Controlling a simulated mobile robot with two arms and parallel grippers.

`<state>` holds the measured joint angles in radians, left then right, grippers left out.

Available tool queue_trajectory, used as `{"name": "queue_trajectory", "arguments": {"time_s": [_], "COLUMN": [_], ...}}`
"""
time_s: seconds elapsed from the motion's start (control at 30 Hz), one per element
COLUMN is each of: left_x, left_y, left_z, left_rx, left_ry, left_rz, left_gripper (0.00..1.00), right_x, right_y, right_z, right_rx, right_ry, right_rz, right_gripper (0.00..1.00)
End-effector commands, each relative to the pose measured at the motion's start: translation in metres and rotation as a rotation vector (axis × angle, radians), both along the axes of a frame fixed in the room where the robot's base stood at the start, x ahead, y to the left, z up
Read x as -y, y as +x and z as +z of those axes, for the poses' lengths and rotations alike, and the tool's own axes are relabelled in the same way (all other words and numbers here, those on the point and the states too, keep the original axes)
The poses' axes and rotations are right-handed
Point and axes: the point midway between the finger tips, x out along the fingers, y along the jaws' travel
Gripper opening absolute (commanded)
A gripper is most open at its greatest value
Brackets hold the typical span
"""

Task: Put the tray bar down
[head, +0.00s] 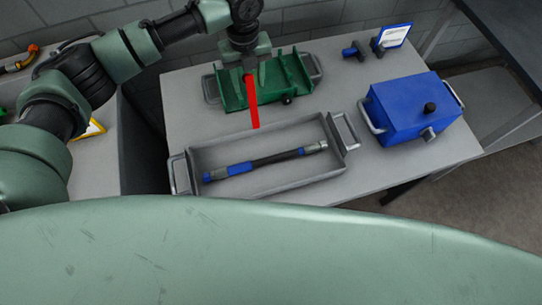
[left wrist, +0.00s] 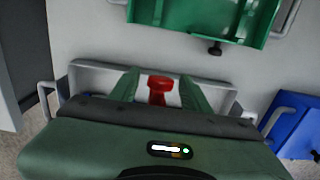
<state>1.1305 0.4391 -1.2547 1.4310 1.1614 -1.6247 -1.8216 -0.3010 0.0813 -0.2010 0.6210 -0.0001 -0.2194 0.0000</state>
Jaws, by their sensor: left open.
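A long dark bar (head: 264,161) with blue sections and pale metal ends lies in the grey tray (head: 186,174), slanting along its floor. My left gripper (head: 248,70) is above the table, behind the tray, pointing down and open. A red bar (head: 253,103) extends below it towards the tray's back rim. In the left wrist view, the red bar (left wrist: 158,88) shows between the open fingers; I cannot tell if it touches them. The grey tray's rim (left wrist: 205,76) shows beyond the fingers; my gripper body hides the dark bar there. My right gripper is not in view.
A green cradle (head: 297,73) with grey handles stands at the back of the table, close to my left gripper. A blue box (head: 408,105) with handles stands to the right. A blue-framed sign (head: 394,36) stands at the back right.

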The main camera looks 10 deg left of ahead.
Motion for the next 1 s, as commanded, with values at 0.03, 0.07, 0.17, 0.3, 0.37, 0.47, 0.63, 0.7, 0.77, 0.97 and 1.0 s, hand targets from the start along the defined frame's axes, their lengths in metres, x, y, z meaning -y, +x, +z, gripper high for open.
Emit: {"name": "queue_trajectory", "arguments": {"time_s": [0.03, 0.07, 0.17, 0.3, 0.37, 0.47, 0.63, 0.7, 0.77, 0.97, 1.0], "left_x": [0.0, 0.0, 0.0, 0.0, 0.0, 0.0, 0.002, 0.004, 0.006, 0.011, 0.012], "left_y": [0.0, 0.0, 0.0, 0.0, 0.0, 0.0, -0.005, -0.01, -0.014, -0.028, -0.031], "left_z": [0.0, 0.0, 0.0, 0.0, 0.0, 0.0, 0.002, 0.003, 0.003, 0.002, 0.002], "left_rx": [0.0, 0.0, 0.0, 0.0, 0.0, 0.0, -0.002, -0.003, -0.003, -0.006, -0.007], "left_ry": [0.0, 0.0, 0.0, 0.0, 0.0, 0.0, 0.0, 0.0, 0.0, 0.001, 0.001], "left_rz": [0.0, 0.0, 0.0, 0.0, 0.0, 0.0, -0.001, -0.002, -0.003, -0.003, -0.002], "left_gripper": [0.45, 0.36, 0.08, 0.07, 0.07, 0.07, 0.08, 0.08, 0.08, 0.08, 0.08], "right_x": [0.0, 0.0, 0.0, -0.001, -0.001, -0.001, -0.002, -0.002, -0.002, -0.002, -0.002], "right_y": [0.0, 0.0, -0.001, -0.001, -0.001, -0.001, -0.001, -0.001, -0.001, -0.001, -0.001], "right_z": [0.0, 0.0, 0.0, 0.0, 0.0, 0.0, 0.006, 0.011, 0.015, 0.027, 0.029], "right_rx": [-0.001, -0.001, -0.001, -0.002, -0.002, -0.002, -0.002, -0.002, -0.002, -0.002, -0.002], "right_ry": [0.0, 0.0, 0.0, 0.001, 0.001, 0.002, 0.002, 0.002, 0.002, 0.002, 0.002], "right_rz": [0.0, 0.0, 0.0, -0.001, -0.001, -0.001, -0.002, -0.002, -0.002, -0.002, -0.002], "right_gripper": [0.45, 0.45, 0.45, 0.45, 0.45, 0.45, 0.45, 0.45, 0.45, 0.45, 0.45]}}
